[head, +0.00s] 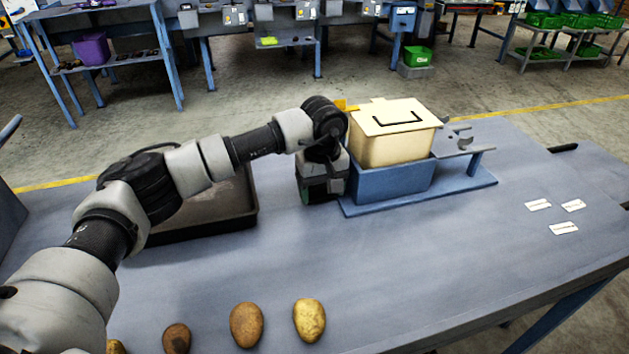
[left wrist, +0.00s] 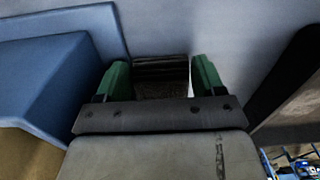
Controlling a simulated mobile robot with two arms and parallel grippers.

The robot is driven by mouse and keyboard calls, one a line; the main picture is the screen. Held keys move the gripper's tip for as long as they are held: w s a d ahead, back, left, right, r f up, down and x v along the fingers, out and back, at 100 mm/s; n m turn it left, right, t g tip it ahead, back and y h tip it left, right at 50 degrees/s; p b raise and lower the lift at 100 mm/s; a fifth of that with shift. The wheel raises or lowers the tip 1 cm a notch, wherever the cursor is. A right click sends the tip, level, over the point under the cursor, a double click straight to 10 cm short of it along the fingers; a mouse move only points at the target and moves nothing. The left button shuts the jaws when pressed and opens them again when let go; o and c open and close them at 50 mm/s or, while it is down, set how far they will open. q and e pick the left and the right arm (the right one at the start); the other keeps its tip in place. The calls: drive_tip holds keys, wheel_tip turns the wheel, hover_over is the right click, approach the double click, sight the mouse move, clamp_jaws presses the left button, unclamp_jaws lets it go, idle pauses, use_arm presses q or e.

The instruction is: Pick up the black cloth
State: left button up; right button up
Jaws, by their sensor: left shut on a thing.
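My left gripper (head: 318,196) is low over the table between the dark tray and the blue stand. In the left wrist view its two green fingers stand on either side of a dark, ridged thing, which looks like the black cloth (left wrist: 161,72), and it is shut on this. The cloth cannot be made out in the head view, where the gripper hides it. Whether it still touches the table cannot be told. My right gripper is not in view.
A cream lidded box (head: 394,150) sits in a blue holder (head: 392,184) just right of the gripper. A dark shallow tray (head: 205,229) lies to its left, partly behind my arm. Several potatoes (head: 309,320) lie at the front edge. White labels (head: 563,228) lie at right; the middle front is clear.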

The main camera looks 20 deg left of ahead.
use_arm(q)
drive_tip(key=shift+r, duration=0.5)
drive_tip(key=r, duration=0.2)
drive_tip(key=a+r, duration=0.1)
drive_tip(key=shift+r+b, duration=0.3)
drive_tip(key=shift+r, duration=0.05)
drive_tip(key=a+r, duration=0.6)
drive_tip(key=a, duration=0.4)
drive_tip(key=shift+s+a+r+b, duration=0.2)
drive_tip(key=shift+s+a+b, duration=0.1)
drive_tip(key=shift+s+a, duration=0.1)
drive_tip(key=o, duration=0.3)
drive_tip(key=shift+d, duration=0.1)
drive_tip(key=shift+c, duration=1)
